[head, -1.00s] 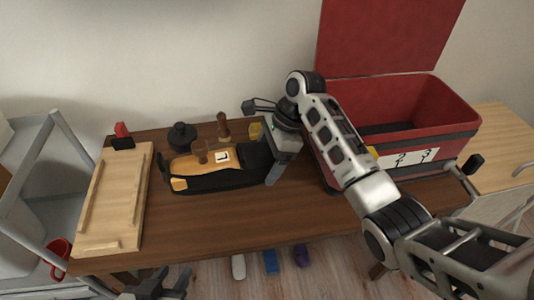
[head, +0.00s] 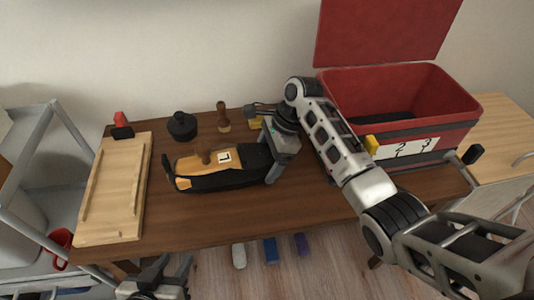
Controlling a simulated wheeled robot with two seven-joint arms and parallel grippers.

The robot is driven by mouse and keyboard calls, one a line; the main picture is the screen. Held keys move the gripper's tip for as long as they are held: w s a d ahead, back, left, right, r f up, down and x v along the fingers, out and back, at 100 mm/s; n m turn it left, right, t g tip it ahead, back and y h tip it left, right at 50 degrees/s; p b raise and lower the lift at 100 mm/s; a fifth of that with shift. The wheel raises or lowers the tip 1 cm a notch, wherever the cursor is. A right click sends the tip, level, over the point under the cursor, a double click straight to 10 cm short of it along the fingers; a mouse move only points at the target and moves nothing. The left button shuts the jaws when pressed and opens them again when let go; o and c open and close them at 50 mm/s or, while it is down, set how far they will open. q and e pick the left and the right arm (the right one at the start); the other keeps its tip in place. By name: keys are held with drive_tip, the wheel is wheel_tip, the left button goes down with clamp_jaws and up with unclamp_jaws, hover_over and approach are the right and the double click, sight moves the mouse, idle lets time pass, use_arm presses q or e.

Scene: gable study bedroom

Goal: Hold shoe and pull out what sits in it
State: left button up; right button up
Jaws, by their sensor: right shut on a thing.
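A black shoe (head: 236,182) lies on the brown table, its open side up. A tan wooden insert (head: 187,163) with a brown knob (head: 204,155) and a white marked label (head: 224,157) sits in it. My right gripper (head: 271,165) is shut on the shoe's right end; its fingers partly hide that end. My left gripper (head: 165,272) is at the bottom edge of the picture, in front of the table and well short of the shoe. It looks open and empty, partly cut off by the frame.
Behind the shoe stand a black round pot (head: 183,127), a brown-handled tool (head: 222,117) and a yellow block (head: 256,123). A wooden board (head: 116,190) lies left, an open red box (head: 400,90) stands right. The table front (head: 215,220) is clear.

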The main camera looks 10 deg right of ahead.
drive_tip(key=shift+f, duration=1.75)
drive_tip(key=shift+r, duration=0.15)
